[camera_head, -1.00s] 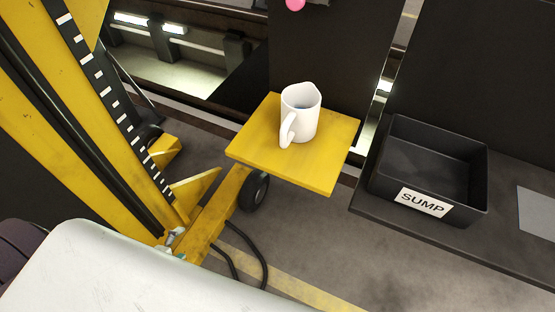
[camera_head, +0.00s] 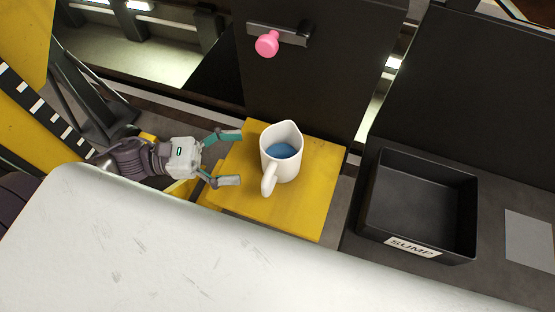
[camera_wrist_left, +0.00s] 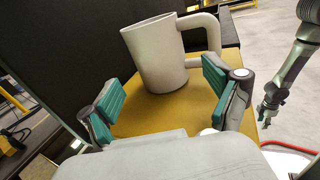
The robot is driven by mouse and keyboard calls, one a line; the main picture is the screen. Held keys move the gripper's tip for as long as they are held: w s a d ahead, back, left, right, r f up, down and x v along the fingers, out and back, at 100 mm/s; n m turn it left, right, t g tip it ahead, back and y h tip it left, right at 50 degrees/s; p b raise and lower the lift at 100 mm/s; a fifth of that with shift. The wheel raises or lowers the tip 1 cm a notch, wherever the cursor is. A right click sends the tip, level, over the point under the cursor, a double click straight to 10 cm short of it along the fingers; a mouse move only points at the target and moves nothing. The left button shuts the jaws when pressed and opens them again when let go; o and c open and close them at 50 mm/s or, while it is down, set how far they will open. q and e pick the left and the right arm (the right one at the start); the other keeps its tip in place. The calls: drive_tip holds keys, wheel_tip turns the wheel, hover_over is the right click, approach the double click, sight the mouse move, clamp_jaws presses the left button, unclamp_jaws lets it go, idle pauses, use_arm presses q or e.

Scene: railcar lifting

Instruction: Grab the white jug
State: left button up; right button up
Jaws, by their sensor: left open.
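The white jug (camera_head: 281,150) stands upright on a yellow platform (camera_head: 320,210), with blue liquid inside and its handle toward the front. In the left wrist view the white jug (camera_wrist_left: 158,58) is ahead, between and beyond the fingertips, handle at the right. My left gripper (camera_head: 238,157) is open and empty just left of the jug, its fingers pointing at it. The teal pads of my left gripper (camera_wrist_left: 164,92) do not appear to touch the jug. My right gripper (camera_wrist_left: 268,108) shows small at the right edge of the left wrist view, away from the jug; its jaws are unclear.
A black bin (camera_head: 418,207) labelled SUMP stands on a dark bench to the right. A pink knob (camera_head: 267,43) on a dark panel is behind the platform. A yellow lift with a dark strip (camera_head: 45,115) stands at the left. The platform beside the jug is clear.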

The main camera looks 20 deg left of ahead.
sight(278, 154)
use_arm(q)
drive_tip(key=shift+x, duration=1.25)
drive_tip(key=shift+w+d+p, duration=0.25)
drive_tip(key=shift+d+p, duration=0.05)
drive_tip(key=shift+d, duration=0.15)
drive_tip(key=shift+w+d+r+p, duration=0.2)
drive_tip(key=shift+d+p, duration=0.15)
drive_tip(key=shift+d, duration=0.05)
drive_tip(key=p+x, duration=0.2)
drive_tip(key=x, duration=0.1)
drive_tip(key=shift+w+r, duration=0.1)
drive_tip(key=shift+w, duration=0.05)
drive_tip(key=shift+w+d+f, duration=0.15)
drive_tip(key=shift+d+f, duration=0.1)
drive_tip(key=shift+d, duration=0.35)
use_arm(e)
drive_tip(key=r, duration=0.2)
drive_tip(key=w+r, duration=0.1)
drive_tip(key=r, duration=0.1)
drive_tip(key=shift+a, duration=0.35)
use_arm(q)
drive_tip(key=shift+c, duration=0.2)
drive_tip(key=c, duration=1)
drive_tip(key=shift+c, duration=0.2)
use_arm(e)
drive_tip(key=shift+d, duration=0.2)
